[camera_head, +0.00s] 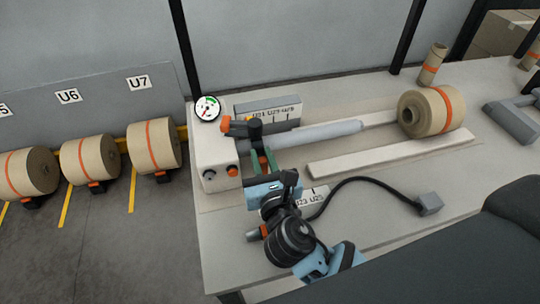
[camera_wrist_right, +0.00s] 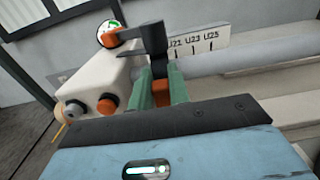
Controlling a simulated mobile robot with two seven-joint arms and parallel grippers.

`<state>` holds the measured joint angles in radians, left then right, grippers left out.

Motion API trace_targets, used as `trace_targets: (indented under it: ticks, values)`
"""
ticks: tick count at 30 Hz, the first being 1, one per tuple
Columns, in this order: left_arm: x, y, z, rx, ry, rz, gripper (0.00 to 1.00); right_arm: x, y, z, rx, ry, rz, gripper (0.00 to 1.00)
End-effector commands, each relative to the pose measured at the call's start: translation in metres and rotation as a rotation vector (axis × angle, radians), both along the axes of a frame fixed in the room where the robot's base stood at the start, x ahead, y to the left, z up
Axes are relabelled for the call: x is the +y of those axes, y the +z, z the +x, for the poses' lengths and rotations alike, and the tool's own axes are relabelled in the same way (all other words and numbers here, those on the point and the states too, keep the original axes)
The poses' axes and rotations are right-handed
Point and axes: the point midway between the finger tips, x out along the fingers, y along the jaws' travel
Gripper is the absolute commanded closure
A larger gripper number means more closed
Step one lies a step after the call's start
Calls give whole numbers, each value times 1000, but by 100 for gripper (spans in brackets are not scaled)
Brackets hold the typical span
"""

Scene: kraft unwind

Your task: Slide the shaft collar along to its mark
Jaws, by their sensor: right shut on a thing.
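The shaft (camera_head: 325,133) is a grey bar that runs right from a white machine housing (camera_head: 210,150). A dark collar (camera_head: 255,130) sits at the shaft's housing end; it also shows in the wrist view (camera_wrist_right: 155,42). A scale plate (camera_head: 268,111) behind the shaft reads U21, U23, U25 with a tick under each; in the wrist view the collar stands left of the U21 tick (camera_wrist_right: 175,51). My right gripper (camera_head: 263,162) has its green fingers shut on an orange tab (camera_wrist_right: 162,92) below the collar. The fingers hide part of the tab. My left gripper is out of view.
A kraft roll (camera_head: 431,112) lies beyond the shaft's free end. A pale rail (camera_head: 390,153) lies in front of the shaft. A black cable leads to a grey box (camera_head: 429,204) on the table. A gauge (camera_head: 207,108) tops the housing. Several rolls stand on the floor at left.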

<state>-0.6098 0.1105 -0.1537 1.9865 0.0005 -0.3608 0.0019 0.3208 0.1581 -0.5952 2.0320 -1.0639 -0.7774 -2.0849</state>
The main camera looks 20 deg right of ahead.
Motion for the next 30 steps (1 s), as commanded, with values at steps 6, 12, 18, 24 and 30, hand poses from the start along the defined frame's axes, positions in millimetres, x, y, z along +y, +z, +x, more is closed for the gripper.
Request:
trace_targets:
  ticks: [6,12,18,24,30]
  values:
    - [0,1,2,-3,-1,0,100,4,-1,-1,2,11,3,66]
    - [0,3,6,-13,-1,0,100,3,-1,-1,1,8,3,60]
    - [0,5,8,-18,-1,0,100,2,-1,-5,2,7,2,60]
    - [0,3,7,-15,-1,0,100,4,-2,-32,4,8,4,60]
    - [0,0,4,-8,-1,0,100,6,-3,-62,5,10,3,60]
